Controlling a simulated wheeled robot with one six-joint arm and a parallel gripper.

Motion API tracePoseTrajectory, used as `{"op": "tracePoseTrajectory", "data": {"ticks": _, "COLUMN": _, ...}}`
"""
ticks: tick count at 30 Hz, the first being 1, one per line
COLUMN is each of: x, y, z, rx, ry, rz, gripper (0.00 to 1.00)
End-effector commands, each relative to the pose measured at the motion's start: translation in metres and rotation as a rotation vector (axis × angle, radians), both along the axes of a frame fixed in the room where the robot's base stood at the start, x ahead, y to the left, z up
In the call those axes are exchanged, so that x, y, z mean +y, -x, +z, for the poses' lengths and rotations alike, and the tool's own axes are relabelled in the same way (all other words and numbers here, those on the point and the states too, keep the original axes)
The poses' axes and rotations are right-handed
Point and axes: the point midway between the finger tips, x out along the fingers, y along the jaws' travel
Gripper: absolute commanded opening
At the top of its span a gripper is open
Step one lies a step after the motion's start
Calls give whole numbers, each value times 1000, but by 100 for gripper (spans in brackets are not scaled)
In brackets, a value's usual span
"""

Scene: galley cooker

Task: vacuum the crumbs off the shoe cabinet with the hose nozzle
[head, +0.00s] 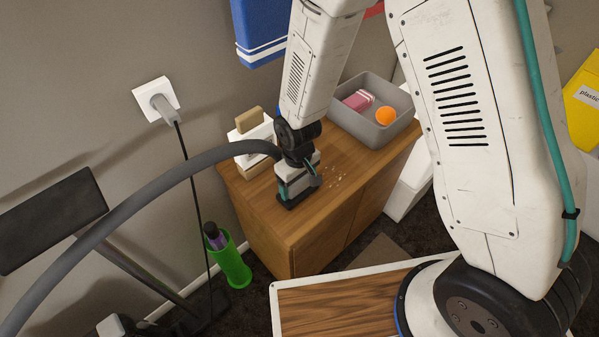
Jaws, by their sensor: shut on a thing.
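The shoe cabinet (300,227) is a brown wooden box with doors, standing against the wall. Pale crumbs (337,180) lie on its top, just right of my gripper. My gripper (297,180) is over the front left part of the top and is shut on the hose nozzle (287,199). The nozzle is dark and points down at the cabinet top; I cannot tell whether it touches the wood. The grey hose (130,195) arches from the gripper to the lower left. My gripper and wrist hide part of the nozzle and the top behind it.
A grey bin (372,136) with a pink item (357,100) and an orange ball (386,116) stands at the cabinet's back right. A white holder (253,146) stands at the back left. A plug (158,103) with a black cord is on the wall. A green bottle holder (233,266) stands left of the cabinet.

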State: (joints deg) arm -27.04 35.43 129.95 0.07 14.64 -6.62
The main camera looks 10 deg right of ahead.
Motion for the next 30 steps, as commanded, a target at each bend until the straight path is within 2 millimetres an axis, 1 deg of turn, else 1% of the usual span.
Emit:
{"op": "tracePoseTrajectory", "data": {"ticks": 1, "x": 2, "y": 1, "z": -4, "rx": 2, "ry": 1, "rz": -1, "gripper": 41}}
{"op": "tracePoseTrajectory", "data": {"ticks": 3, "x": 4, "y": 0, "z": 7, "rx": -2, "ry": -1, "rz": -4, "gripper": 41}}
{"op": "tracePoseTrajectory", "data": {"ticks": 4, "x": 3, "y": 0, "z": 9, "rx": -1, "ry": -1, "rz": -5, "gripper": 41}}
{"op": "tracePoseTrajectory", "data": {"ticks": 6, "x": 3, "y": -1, "z": 27, "rx": -4, "ry": -3, "rz": -6, "gripper": 41}}
{"op": "tracePoseTrajectory", "data": {"ticks": 8, "x": 2, "y": 0, "z": 39, "rx": -3, "ry": -2, "rz": -6, "gripper": 41}}
{"op": "tracePoseTrajectory", "data": {"ticks": 11, "x": 2, "y": 0, "z": 45, "rx": -1, "ry": -1, "rz": -6, "gripper": 41}}
{"op": "tracePoseTrajectory", "data": {"ticks": 24, "x": -1, "y": -1, "z": 85, "rx": -2, "ry": -1, "rz": -11, "gripper": 41}}
{"op": "tracePoseTrajectory", "data": {"ticks": 30, "x": -2, "y": 0, "z": 92, "rx": 0, "ry": 0, "rz": -12, "gripper": 41}}
